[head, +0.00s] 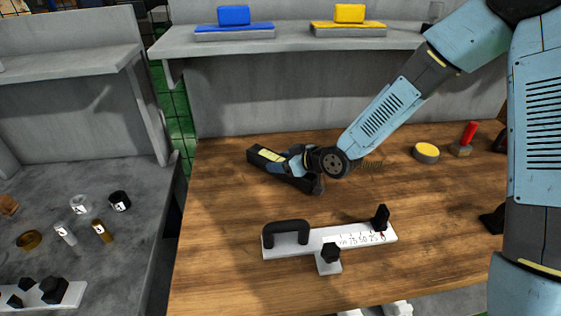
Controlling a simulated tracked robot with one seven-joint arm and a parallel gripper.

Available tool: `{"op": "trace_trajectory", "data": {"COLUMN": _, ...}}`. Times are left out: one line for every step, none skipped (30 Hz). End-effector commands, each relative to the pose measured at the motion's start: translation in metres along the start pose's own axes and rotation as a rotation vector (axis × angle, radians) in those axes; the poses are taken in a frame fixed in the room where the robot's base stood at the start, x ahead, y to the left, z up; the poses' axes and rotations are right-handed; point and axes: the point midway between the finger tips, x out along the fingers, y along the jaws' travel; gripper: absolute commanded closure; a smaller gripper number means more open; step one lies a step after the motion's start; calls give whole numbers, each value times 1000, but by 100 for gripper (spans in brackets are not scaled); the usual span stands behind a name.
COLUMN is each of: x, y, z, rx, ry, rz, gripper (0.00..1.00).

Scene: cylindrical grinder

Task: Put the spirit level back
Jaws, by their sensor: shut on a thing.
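The spirit level (264,156) is a dark bar with a pale yellow-green strip on its top, at the back middle of the wooden bench (215,235). It points from upper left to lower right. My gripper (293,164) reaches in from the right and is shut on its middle. The fingers and wrist hide part of the bar. I cannot tell whether the level rests on the wood or hangs just above it.
A white gauge with a black handle (287,228) lies in front. A yellow-topped tin (426,152) and a red-handled tool (468,134) stand right. The shelf behind holds a blue block (233,16) and a yellow block (349,14). Bare wood lies left.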

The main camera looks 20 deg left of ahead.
Motion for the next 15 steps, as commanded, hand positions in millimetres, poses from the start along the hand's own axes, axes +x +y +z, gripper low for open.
{"op": "trace_trajectory", "data": {"x": 0, "y": 0, "z": -2, "rx": -1, "ry": 3, "rz": 1, "gripper": 100}}
{"op": "trace_trajectory", "data": {"x": 0, "y": 0, "z": -2, "rx": -1, "ry": 3, "rz": 1, "gripper": 100}}
{"op": "trace_trajectory", "data": {"x": 0, "y": 0, "z": -2, "rx": -1, "ry": 3, "rz": 1, "gripper": 100}}
{"op": "trace_trajectory", "data": {"x": 0, "y": 0, "z": -2, "rx": -1, "ry": 3, "rz": 1, "gripper": 100}}
{"op": "trace_trajectory", "data": {"x": 0, "y": 0, "z": -1, "rx": -1, "ry": 3, "rz": 1, "gripper": 100}}
{"op": "trace_trajectory", "data": {"x": 0, "y": 0, "z": -1, "rx": -1, "ry": 3, "rz": 1, "gripper": 100}}
{"op": "trace_trajectory", "data": {"x": 0, "y": 0, "z": 0, "rx": -1, "ry": 3, "rz": 1, "gripper": 100}}
{"op": "trace_trajectory", "data": {"x": 0, "y": 0, "z": 1, "rx": 0, "ry": 0, "rz": 0, "gripper": 41}}
{"op": "trace_trajectory", "data": {"x": 0, "y": 0, "z": 1, "rx": 0, "ry": 0, "rz": 0, "gripper": 37}}
{"op": "trace_trajectory", "data": {"x": 0, "y": 0, "z": 1, "rx": 0, "ry": 0, "rz": 0, "gripper": 34}}
{"op": "trace_trajectory", "data": {"x": 0, "y": 0, "z": 1, "rx": 0, "ry": 0, "rz": 0, "gripper": 31}}
{"op": "trace_trajectory", "data": {"x": 0, "y": 0, "z": 1, "rx": 0, "ry": 0, "rz": 0, "gripper": 27}}
{"op": "trace_trajectory", "data": {"x": 0, "y": 0, "z": 1, "rx": 0, "ry": 0, "rz": 0, "gripper": 24}}
{"op": "trace_trajectory", "data": {"x": 0, "y": 0, "z": 1, "rx": 0, "ry": 0, "rz": 0, "gripper": 22}}
{"op": "trace_trajectory", "data": {"x": 0, "y": 0, "z": 1, "rx": 0, "ry": 0, "rz": 0, "gripper": 18}}
